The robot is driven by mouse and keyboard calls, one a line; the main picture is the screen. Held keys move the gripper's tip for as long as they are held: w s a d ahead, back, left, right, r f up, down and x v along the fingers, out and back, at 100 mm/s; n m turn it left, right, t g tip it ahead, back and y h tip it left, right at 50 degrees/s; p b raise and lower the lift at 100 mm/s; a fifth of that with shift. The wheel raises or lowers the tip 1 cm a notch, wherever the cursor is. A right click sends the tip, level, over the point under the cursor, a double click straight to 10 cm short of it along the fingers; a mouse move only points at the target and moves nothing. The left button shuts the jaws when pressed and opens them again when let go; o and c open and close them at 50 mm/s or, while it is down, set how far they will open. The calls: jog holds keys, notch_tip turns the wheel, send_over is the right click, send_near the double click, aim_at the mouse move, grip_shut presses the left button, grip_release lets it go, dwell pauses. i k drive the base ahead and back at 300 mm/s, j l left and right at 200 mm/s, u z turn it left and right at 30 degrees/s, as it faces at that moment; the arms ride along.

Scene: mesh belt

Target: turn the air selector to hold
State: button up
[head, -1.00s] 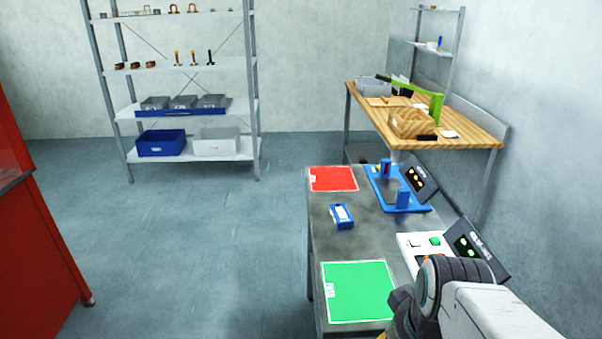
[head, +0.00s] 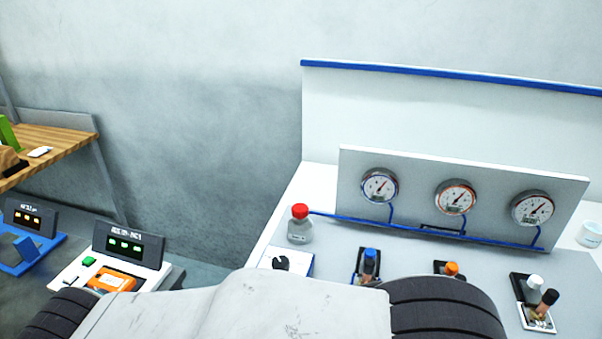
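A black knob (head: 281,263) on a white plate sits at the left front of the grey panel in the head view; it looks like the air selector. My arm covers its lower edge, and its markings and setting are too small and hidden to read. My arm crosses the bottom of the view. My gripper is out of view.
Three gauges (head: 456,197) are mounted on an upright board behind. A tester with a display (head: 128,244) is at left.

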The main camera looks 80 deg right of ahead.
aim_at(281, 262)
jog(key=z, duration=3.5)
